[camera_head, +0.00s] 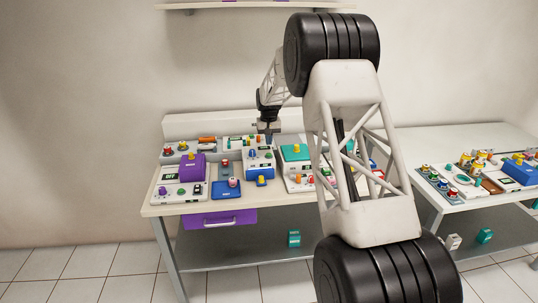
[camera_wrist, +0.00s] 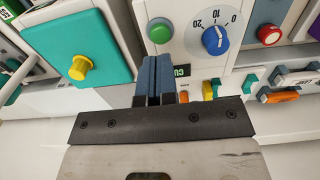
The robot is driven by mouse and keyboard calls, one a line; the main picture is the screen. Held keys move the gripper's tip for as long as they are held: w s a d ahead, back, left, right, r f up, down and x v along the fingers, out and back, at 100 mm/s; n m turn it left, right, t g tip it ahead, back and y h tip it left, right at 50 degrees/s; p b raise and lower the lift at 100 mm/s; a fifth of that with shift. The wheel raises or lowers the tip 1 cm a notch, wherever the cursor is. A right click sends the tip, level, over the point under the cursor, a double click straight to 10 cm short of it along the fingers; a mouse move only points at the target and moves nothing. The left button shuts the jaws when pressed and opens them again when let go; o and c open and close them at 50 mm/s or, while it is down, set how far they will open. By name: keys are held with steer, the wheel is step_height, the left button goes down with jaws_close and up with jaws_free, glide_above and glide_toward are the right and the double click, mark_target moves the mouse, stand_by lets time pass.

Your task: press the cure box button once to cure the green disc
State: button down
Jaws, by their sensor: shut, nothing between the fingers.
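A white box (camera_wrist: 190,62) with a partly hidden label starting "CU" fills the upper middle of the wrist view. On its face are a round green button (camera_wrist: 159,31) and a blue dial (camera_wrist: 215,40) marked 0, 10, 20. My gripper (camera_wrist: 153,68) is shut and empty, its blue-grey fingertips just below the green button in the picture. I cannot tell whether they touch the box. In the head view my gripper (camera_head: 268,135) is over the back middle of the left table. I cannot make out a green disc.
A teal box (camera_wrist: 75,48) with a yellow knob stands left of the fingers. A red button (camera_wrist: 270,34) and small coloured parts are at the right. The left table (camera_head: 150,209) is crowded with devices; a second table (camera_head: 440,137) stands right.

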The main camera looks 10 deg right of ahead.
steer(key=shift+r, duration=0.85)
steer(key=shift+s+r, duration=0.35)
steer(key=shift+r, duration=0.1)
steer(key=s+d+r, duration=0.1)
steer(key=s+r, duration=0.5)
steer(key=s, duration=0.4)
steer(key=s+r+t, duration=0.1)
steer(key=s+r, duration=0.4)
steer(key=s, duration=0.6)
steer(key=s+d+r, duration=0.1)
steer(key=s+r, duration=0.5)
steer(key=s, duration=0.4)
steer(key=s+f, duration=0.2)
steer(key=s, duration=1.7)
steer(key=s+f+t, duration=0.1)
steer(key=s+f, duration=0.2)
steer(key=s, duration=1.6)
steer(key=shift+s+d+t, duration=0.25)
steer(key=shift+s+t, duration=0.05)
steer(key=shift+s, duration=0.1)
